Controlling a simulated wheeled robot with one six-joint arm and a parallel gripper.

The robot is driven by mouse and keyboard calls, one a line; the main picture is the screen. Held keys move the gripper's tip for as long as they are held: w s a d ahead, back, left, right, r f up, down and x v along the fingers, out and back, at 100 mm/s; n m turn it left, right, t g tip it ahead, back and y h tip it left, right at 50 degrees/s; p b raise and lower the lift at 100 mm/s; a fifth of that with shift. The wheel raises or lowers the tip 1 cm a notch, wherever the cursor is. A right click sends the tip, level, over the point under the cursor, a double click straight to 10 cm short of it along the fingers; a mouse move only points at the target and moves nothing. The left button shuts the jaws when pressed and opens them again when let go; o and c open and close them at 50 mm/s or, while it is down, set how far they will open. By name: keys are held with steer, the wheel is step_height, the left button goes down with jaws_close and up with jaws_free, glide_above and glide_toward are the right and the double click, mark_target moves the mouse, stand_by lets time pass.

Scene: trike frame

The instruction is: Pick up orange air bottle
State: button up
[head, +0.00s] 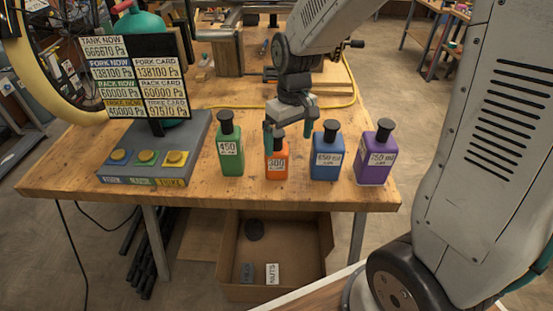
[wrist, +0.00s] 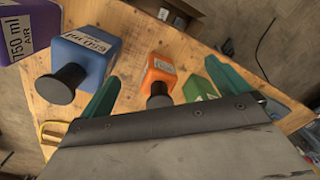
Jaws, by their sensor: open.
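The orange air bottle (head: 276,166) stands upright on the wooden table, labelled 300, with a dark cap. It is the shortest in a row of bottles. My gripper (head: 289,138) is above and just behind it, with its teal fingers spread apart and nothing held. In the wrist view the orange bottle (wrist: 158,72) shows between the open fingers (wrist: 165,100), its black cap toward the camera. The fingers look apart from the bottle. The gripper's grey body hides the lower part of the wrist view.
A green bottle (head: 230,150) stands close to the left; blue (head: 326,158) and purple (head: 375,160) bottles stand to the right. A button panel (head: 150,160) with a pressure display (head: 135,75) is farther left. A cardboard box (head: 275,255) sits below the table (head: 205,195).

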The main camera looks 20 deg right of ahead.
mark_target(276, 144)
steer(key=shift+n+t, duration=0.5)
steer(key=shift+t, duration=0.3)
steer(key=w, duration=0.5)
steer(key=shift+w+a+f, duration=0.2)
steer(key=shift+f, duration=0.05)
steer(key=shift+w+f, duration=0.1)
steer(key=shift+w, duration=0.05)
steer(key=f, duration=0.2)
steer(key=w+f, duration=0.1)
steer(key=f, duration=0.4)
steer(key=shift+w+f, duration=0.15)
steer(key=shift+w, duration=0.1)
steer(key=c, duration=1.4)
